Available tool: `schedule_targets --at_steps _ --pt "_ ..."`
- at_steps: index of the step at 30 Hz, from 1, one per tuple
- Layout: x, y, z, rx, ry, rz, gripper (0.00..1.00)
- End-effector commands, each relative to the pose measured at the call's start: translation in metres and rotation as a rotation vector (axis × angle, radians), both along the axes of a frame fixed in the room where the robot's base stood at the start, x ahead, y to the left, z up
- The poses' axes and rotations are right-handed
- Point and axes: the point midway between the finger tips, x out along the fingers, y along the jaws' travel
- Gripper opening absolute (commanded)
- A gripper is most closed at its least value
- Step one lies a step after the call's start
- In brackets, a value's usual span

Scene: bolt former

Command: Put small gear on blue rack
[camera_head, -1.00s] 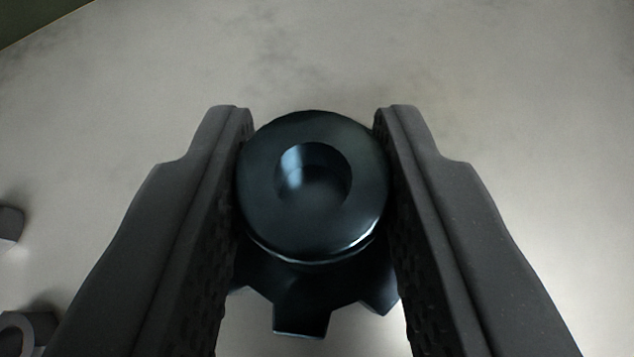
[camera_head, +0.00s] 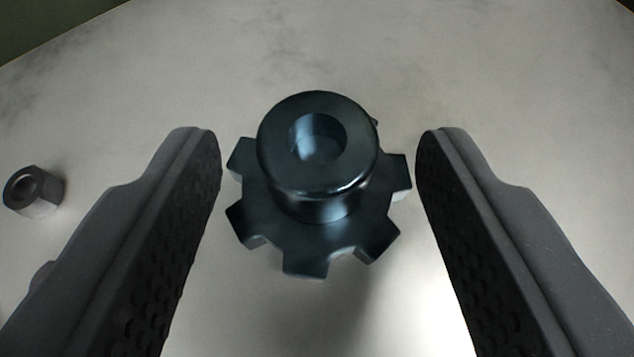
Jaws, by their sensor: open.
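The small gear (camera_head: 318,232) is dark blue-black metal with several square teeth and a round hub on top with a hole in it. It lies flat on the pale surface, hub up, in the middle of the view. My gripper (camera_head: 318,145) is open, with one dark ridged finger on each side of the gear. There is a gap between each finger and the hub, and the gear is not held. No blue rack is in view.
A grey hex nut (camera_head: 34,191) lies on the pale surface (camera_head: 480,70) at the left. The surface beyond the gear is clear. A dark green area (camera_head: 45,22) fills the top left corner.

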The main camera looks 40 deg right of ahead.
Motion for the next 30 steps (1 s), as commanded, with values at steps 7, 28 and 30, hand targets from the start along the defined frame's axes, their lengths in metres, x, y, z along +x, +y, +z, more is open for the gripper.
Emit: schedule_targets --at_steps 7,28,30 --pt "-0.035 0.027 0.027 0.000 -0.002 0.003 0.52" --pt "-0.068 0.050 0.049 0.001 -0.006 0.002 0.52" --pt "-0.063 0.052 0.057 0.017 -0.022 0.017 0.52"
